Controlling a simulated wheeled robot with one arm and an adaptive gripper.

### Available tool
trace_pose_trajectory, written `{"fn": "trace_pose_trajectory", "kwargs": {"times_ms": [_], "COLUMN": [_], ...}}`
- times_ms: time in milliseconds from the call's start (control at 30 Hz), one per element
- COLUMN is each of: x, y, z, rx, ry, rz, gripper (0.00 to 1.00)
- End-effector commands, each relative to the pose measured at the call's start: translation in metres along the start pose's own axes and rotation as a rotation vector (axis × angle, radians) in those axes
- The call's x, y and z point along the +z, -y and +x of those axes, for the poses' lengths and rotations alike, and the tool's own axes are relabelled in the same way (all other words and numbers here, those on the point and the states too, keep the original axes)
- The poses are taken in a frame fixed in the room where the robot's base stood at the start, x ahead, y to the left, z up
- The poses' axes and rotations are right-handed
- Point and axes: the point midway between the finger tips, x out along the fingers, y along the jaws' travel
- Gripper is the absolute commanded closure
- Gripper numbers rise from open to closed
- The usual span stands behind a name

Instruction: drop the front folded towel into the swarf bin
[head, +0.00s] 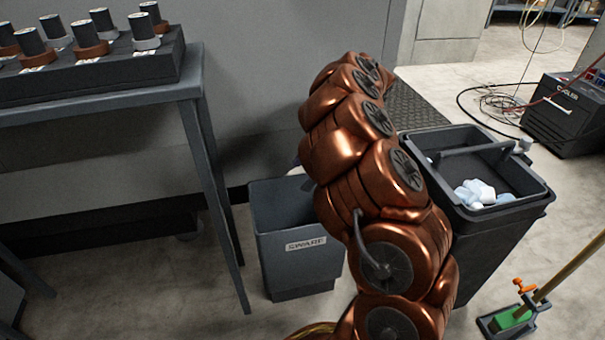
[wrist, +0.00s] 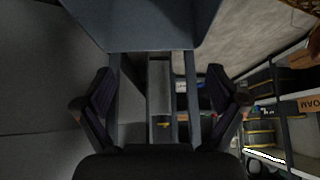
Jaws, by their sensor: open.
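The swarf bin (head: 300,265) is a dark grey open bin with a SWARF label, standing on the floor in the middle of the head view. My copper arm hides its right side and part of its opening. In the wrist view my gripper (wrist: 160,88) has its two dark fingers wide apart, with nothing between them. In the head view my gripper is hidden behind the arm. I cannot make out a folded towel in either view. A blue-grey panel (wrist: 145,25) fills the top of the wrist view; I cannot tell what it belongs to.
A dark container (head: 500,235) at right holds crumpled white and pale blue pieces (head: 475,193). A grey table (head: 100,105) with several cylindrical parts stands at left. Shelves (wrist: 285,100) show in the wrist view.

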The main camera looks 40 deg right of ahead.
Motion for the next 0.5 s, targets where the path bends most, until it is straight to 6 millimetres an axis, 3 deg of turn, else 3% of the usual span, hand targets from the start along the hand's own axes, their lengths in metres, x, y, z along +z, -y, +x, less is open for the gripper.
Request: {"fn": "trace_pose_trajectory", "kwargs": {"times_ms": [300, 500], "x": [0.0, 0.001], "y": [0.0, -0.001], "z": [-0.003, -0.027], "rx": [0.001, 0.004], "ry": [0.0, 0.003], "rz": [0.0, -0.003], "gripper": [0.04, 0.04]}}
